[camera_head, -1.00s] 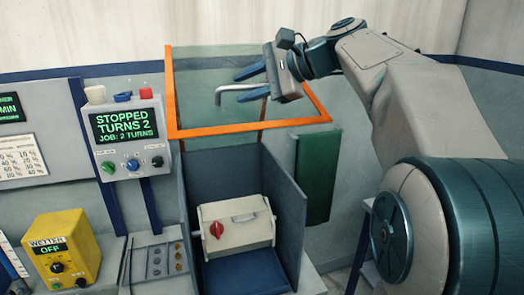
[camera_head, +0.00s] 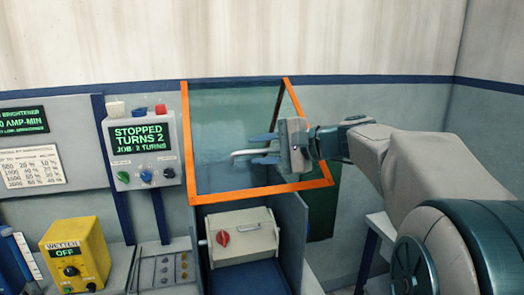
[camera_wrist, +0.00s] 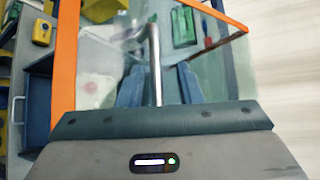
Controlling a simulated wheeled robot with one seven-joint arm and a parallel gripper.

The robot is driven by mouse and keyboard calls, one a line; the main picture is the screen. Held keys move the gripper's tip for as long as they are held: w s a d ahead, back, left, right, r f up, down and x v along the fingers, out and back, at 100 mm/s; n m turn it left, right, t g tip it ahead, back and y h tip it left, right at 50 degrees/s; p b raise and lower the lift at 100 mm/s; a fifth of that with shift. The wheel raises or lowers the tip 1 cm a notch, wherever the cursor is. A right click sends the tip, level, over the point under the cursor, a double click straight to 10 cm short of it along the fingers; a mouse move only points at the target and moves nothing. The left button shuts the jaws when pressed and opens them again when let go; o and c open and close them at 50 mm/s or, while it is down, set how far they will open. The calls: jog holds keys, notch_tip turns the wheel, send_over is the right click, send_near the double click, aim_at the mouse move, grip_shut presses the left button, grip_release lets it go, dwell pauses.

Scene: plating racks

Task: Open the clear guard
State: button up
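The clear guard (camera_head: 225,115) is a see-through panel in an orange frame. It stands tilted above a dark blue bay, its lower orange edge (camera_head: 262,191) over the bay's opening. A bent grey metal handle (camera_head: 240,153) is in front of the panel; it also shows in the wrist view (camera_wrist: 155,70). My gripper (camera_head: 264,148) reaches in from the right with blue fingers apart. Contact with the guard cannot be told.
Below the guard is a beige box with a red knob (camera_head: 223,239). A display panel (camera_head: 140,140) reading "STOPPED TURNS 2" stands to the left. A yellow wetter unit (camera_head: 85,240) sits at lower left. A plain wall is behind.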

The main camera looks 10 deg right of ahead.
jog(key=shift+d, duration=0.1)
jog(key=shift+d+r, duration=0.35)
jog(key=s+d+r, duration=0.2)
jog(key=d+r, duration=0.7)
jog(key=d, duration=0.1)
jog(key=shift+s+d+r, duration=0.2)
jog(key=shift+d+r, duration=0.15)
jog(key=shift+d, duration=0.05)
dwell(0.7)
dwell(0.4)
